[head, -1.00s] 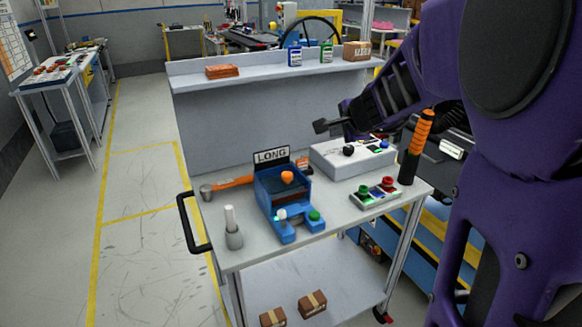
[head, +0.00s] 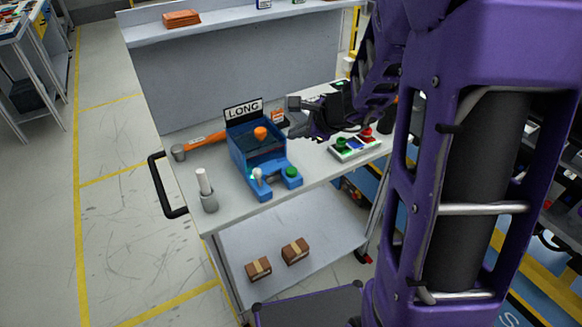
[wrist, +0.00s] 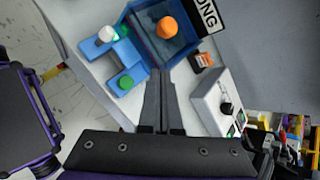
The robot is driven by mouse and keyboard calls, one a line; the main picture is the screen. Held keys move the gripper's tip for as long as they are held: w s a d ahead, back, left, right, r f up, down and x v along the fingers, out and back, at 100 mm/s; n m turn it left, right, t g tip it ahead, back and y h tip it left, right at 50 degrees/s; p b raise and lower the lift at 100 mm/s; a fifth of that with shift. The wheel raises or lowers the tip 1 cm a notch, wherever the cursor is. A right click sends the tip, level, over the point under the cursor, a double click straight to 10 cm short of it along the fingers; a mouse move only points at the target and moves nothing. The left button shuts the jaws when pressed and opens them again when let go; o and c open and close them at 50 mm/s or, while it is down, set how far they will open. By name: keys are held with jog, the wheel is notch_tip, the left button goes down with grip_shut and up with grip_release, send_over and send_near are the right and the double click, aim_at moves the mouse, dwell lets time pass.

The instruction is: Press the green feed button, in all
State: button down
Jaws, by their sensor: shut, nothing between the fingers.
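The blue module (head: 252,152) with the "LONG" sign (head: 243,109) stands on the grey cart top. A green button (head: 292,172) sits on its front right foot, and a white-topped knob (head: 256,173) sits on the front left foot. My gripper (head: 293,103) is shut and empty, above and right of the module, apart from the green button. My gripper also shows in the wrist view (wrist: 163,78).
A control box with green and red buttons (head: 357,146) lies right of the module. A hammer with an orange handle (head: 205,140) lies behind left, and a grey holder (head: 209,200) stands front left. A grey-white box (wrist: 220,103) is close right of my fingers. Cartons (head: 295,251) lie on the lower shelf.

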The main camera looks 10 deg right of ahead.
jog(key=b, duration=0.6)
send_over(296, 172)
notch_tip(296, 172, down, 8)
jog(key=shift+a+r, duration=0.1)
jog(key=shift+r, duration=0.15)
jog(key=shift+f+b, duration=0.65)
jog(key=shift+b, duration=0.3)
jog(key=shift+f, duration=0.15)
dwell(0.8)
jog(key=shift+f+b, duration=0.3)
jog(key=shift+b, duration=0.3)
jog(key=shift+f+b, duration=0.45)
jog(key=shift+b, duration=0.1)
dwell(0.4)
jog(key=shift+r, duration=0.1)
dwell(0.3)
jog(key=shift+r+p, duration=0.7)
jog(key=shift+r, duration=0.1)
